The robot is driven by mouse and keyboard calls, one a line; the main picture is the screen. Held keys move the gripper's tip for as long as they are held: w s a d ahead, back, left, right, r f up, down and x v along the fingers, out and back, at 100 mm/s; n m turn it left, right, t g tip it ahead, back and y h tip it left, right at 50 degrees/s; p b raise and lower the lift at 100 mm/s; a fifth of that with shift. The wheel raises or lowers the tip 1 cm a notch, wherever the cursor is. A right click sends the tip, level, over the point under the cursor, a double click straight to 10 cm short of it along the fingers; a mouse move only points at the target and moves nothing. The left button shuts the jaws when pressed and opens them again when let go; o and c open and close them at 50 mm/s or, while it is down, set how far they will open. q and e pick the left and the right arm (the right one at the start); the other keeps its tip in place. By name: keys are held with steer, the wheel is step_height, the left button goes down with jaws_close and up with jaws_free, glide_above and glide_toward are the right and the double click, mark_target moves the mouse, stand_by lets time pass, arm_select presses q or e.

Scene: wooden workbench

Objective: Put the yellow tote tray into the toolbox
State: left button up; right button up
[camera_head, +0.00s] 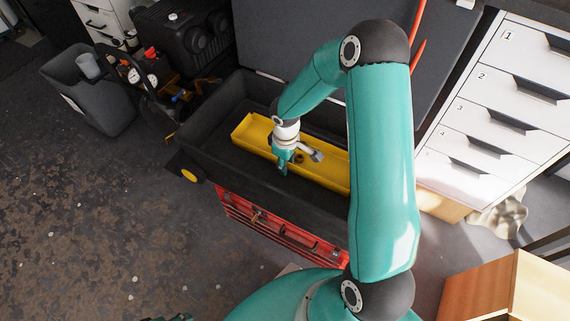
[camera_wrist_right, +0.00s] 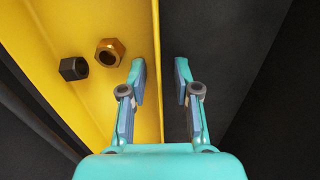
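The yellow tote tray (camera_head: 245,130) lies inside the black open tub of the toolbox (camera_head: 210,135), lengthwise; its right end is hidden behind my right arm. Whether it rests on the tub's floor I cannot tell. My right gripper (camera_head: 283,168) is at the tray's near long side. In the right wrist view the gripper (camera_wrist_right: 160,85) is open, with one finger over the inside of the tray (camera_wrist_right: 85,25) and the other over the black outside, the wall's edge between them. Finger contact with the wall is not visible.
Two hex nuts, one dark (camera_wrist_right: 74,68) and one brass-coloured (camera_wrist_right: 109,52), lie in the tray. A raised dark grey panel (camera_head: 290,40) stands behind the tub. Red drawers (camera_head: 280,225) are below it. A white drawer cabinet (camera_head: 490,110) stands right, a grey bin (camera_head: 90,105) left.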

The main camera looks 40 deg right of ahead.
step_height(320, 180, up, 12)
steer(key=p, duration=0.3)
steer(key=shift+a, duration=0.15)
steer(key=shift+r, duration=0.1)
